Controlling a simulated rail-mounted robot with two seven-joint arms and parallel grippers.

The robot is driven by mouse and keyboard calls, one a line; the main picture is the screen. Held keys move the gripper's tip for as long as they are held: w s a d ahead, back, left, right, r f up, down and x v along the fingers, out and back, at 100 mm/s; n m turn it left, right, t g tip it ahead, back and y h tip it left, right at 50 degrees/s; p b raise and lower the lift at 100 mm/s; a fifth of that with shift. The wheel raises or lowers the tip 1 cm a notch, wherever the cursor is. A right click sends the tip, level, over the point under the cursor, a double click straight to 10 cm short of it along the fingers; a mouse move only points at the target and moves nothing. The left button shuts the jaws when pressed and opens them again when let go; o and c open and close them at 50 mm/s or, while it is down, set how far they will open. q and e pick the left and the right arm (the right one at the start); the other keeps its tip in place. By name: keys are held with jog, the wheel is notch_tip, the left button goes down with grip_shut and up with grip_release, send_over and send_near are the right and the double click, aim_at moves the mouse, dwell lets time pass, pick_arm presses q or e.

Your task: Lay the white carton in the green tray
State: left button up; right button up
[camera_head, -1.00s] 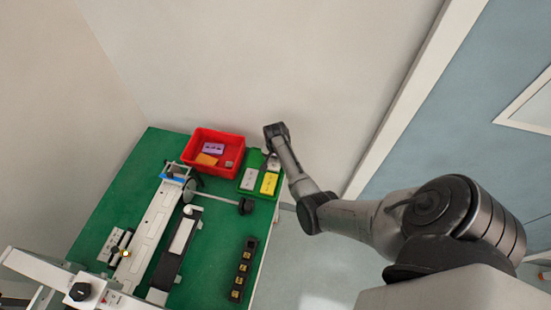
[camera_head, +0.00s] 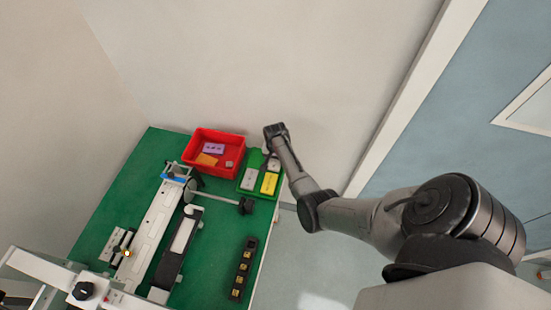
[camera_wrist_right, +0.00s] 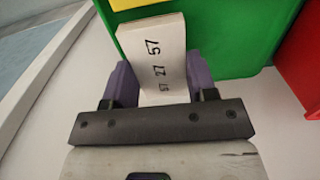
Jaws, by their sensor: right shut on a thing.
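The white carton (camera_wrist_right: 162,58), printed with black digits, is held between the two fingers of my right gripper (camera_wrist_right: 160,85) in the right wrist view. The carton overlaps the wall of the green tray (camera_wrist_right: 235,35); I cannot tell whether it touches the tray. In the head view my right gripper (camera_head: 269,152) is at the far right part of the green tray (camera_head: 242,188), with the pale carton (camera_head: 273,164) partly hidden beneath it. A white carton (camera_head: 249,180) and a yellow carton (camera_head: 269,183) lie side by side in the tray. My left gripper is not in view.
A red bin (camera_head: 234,172) with purple and orange cartons stands left of the tray, close to it. A long white machine (camera_head: 152,225) and a black strip with several yellow-marked pieces (camera_head: 242,268) are on the green table (camera_head: 215,270). A wall rises behind.

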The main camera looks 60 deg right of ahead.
dwell(0.7)
jog(key=shift+f, duration=0.6)
jog(key=o, duration=0.8)
jog(key=shift+c, duration=0.2)
notch_tip(320, 180, up, 14)
jog(key=p, duration=0.2)
dwell(0.3)
